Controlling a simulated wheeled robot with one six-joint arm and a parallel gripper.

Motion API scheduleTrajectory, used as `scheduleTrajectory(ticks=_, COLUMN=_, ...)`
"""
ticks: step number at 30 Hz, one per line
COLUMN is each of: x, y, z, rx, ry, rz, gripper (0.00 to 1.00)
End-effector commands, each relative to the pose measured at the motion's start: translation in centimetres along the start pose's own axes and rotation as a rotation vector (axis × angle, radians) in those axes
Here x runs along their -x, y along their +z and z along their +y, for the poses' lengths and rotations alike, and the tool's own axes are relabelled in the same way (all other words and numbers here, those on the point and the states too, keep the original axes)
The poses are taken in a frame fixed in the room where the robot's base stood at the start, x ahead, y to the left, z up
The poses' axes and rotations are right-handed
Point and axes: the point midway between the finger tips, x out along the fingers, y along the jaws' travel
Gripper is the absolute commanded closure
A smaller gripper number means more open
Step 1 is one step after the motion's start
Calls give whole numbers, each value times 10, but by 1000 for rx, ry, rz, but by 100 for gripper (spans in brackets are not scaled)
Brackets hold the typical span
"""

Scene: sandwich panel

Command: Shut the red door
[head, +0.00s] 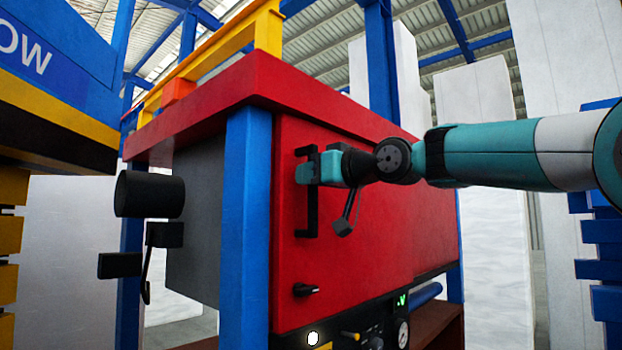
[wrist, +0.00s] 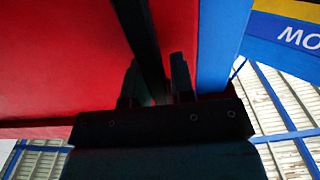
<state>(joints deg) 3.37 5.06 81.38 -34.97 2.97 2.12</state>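The red door (head: 343,255) is a flat panel on the front of the red cabinet. Its left edge lies close beside the blue post, and I cannot tell whether it is fully shut. A black vertical handle (head: 312,218) stands on its left part. My gripper (head: 308,173) is at the upper part of this handle. In the wrist view, the handle bar (wrist: 141,30) runs down between the two dark fingers of my gripper (wrist: 156,85). The fingers are on either side of the bar. Shadow hides whether both touch it.
A small black latch knob (head: 305,290) sits low on the door. Below is a panel with a gauge (head: 403,334) and a green light. A blue post (head: 247,220) stands left of the door. A black cylinder (head: 149,194) is further left.

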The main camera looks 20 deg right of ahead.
Motion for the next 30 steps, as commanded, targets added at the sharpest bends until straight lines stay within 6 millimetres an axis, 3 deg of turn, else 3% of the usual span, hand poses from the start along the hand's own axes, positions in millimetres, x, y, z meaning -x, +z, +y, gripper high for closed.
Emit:
scheduleTrajectory(ticks=1, x=0, y=0, z=-2, rx=0, ry=-5, rz=0, gripper=67)
scheduleTrajectory(ticks=3, x=0, y=0, z=-2, rx=0, ry=-4, rz=0, gripper=57)
scheduleTrajectory(ticks=11, x=1, y=0, z=1, rx=1, ry=2, rz=1, gripper=57)
scheduleTrajectory(ticks=16, x=16, y=2, z=1, rx=2, ry=3, rz=2, gripper=57)
scheduleTrajectory(ticks=30, x=130, y=3, z=2, rx=4, ry=9, rz=2, gripper=57)
